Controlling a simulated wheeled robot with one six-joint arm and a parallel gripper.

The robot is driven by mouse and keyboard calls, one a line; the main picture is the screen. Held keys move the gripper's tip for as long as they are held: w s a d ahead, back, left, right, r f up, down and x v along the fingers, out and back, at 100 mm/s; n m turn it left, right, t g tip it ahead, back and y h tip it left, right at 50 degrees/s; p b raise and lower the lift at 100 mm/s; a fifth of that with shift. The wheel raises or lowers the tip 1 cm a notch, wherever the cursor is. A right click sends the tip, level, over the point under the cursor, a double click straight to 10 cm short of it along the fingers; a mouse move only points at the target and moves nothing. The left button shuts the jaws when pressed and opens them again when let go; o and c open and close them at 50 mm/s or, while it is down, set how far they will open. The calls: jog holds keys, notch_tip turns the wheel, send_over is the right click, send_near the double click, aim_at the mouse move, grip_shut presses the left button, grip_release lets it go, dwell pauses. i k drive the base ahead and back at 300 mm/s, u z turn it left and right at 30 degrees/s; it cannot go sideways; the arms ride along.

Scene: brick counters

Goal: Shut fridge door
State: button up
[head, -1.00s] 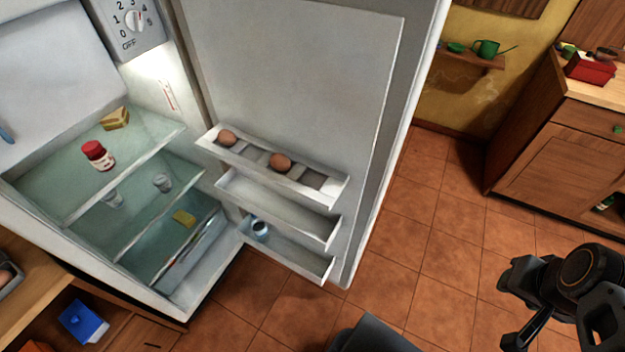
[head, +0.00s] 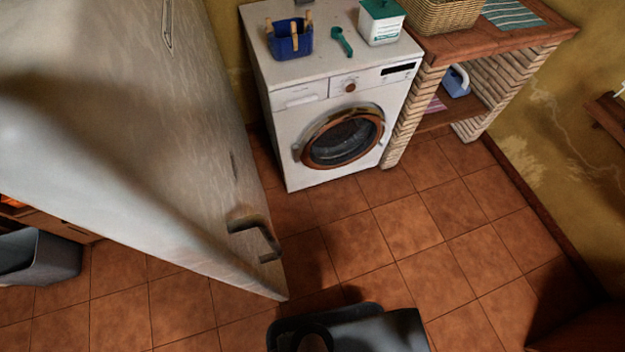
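The fridge door (head: 150,150) fills the left of the head view as a large pale panel. Its outer face shows, with a dark metal handle (head: 256,235) near its lower right edge. A broad shadow lies across the panel. The fridge's inside and shelves are hidden from this view, and I cannot tell the door's angle to the fridge body. My gripper is out of view. A dark part of my own body shows at the bottom middle, below and right of the handle.
A white washing machine (head: 310,92) stands against the back wall, with a blue basket (head: 290,42) on top. A brick-sided shelf unit (head: 450,50) stands right of it. A grey bin (head: 38,258) is at the left. Tiled floor (head: 405,225) is clear at the middle right.

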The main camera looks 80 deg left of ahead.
aim_at(118, 122)
jog(key=i, duration=1.05)
jog(key=u, duration=4.3)
jog(key=i, duration=0.5)
jog(key=k, duration=0.85)
jog(key=u, duration=0.8)
jog(key=i, duration=0.45)
jog(key=z, duration=0.2)
